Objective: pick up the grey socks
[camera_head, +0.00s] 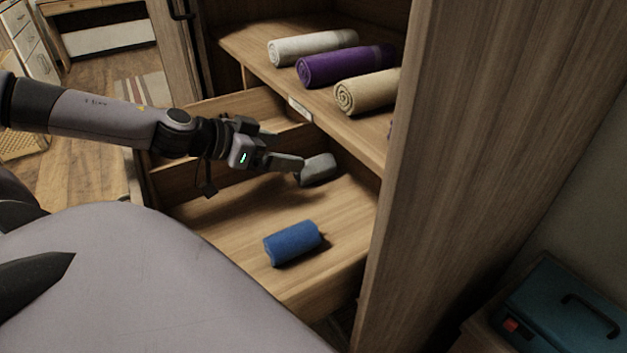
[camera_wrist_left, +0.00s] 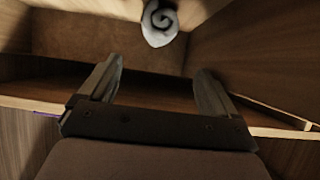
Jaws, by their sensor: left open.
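The grey socks (camera_head: 318,170) are a small roll lying in the open wooden drawer (camera_head: 215,212), near its back right side. In the left wrist view the grey roll (camera_wrist_left: 160,22) shows its spiral end at the top, beyond and between the two fingers. My left gripper (camera_head: 288,152) reaches in over the drawer from the left. It is open and empty, with one fingertip close beside the socks in the head view; I cannot tell whether it touches them. It also shows in the left wrist view (camera_wrist_left: 159,70). My right gripper is not in view.
A blue roll (camera_head: 292,243) lies nearer in the same drawer. Above, a shelf (camera_head: 262,62) holds a white roll (camera_head: 312,46), a purple roll (camera_head: 345,66) and a beige roll (camera_head: 368,92). The tall cabinet side (camera_head: 470,150) bounds the right. A teal case (camera_head: 560,310) stands lower right.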

